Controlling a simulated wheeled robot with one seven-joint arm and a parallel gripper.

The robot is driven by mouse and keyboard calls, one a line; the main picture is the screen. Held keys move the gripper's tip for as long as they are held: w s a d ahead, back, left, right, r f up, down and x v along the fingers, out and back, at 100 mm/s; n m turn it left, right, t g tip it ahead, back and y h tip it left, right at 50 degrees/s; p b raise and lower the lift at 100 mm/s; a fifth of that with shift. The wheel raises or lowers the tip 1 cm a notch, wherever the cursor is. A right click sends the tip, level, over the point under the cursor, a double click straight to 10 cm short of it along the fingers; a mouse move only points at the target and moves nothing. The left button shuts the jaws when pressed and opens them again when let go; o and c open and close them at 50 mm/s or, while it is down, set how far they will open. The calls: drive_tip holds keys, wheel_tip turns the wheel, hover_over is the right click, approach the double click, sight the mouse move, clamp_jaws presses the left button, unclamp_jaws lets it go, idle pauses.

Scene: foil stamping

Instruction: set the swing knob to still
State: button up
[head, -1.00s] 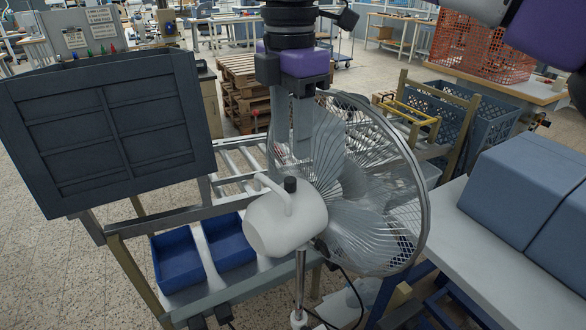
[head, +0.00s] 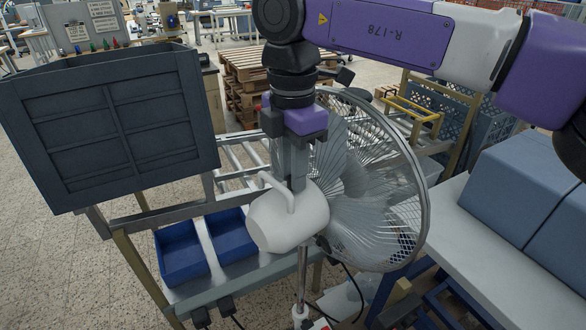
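A white fan with a wire cage (head: 385,200) stands in the middle of the head view, its rounded motor housing (head: 285,222) facing me. A white curved handle (head: 275,187) rises from the housing. My gripper (head: 297,186) points straight down at the top of the housing, just behind and right of the handle. Its grey fingers reach to the housing top. The dark knob that stood there is now hidden at the fingertips. I cannot tell whether the fingers are apart or closed on it.
Two blue bins (head: 181,252) sit on a low shelf at left, below a large dark panelled box (head: 120,125). Blue-grey blocks (head: 510,180) lie on a white table at right. The fan cage stands close to the right of my gripper.

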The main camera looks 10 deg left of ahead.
clamp_jaws()
idle(1.1)
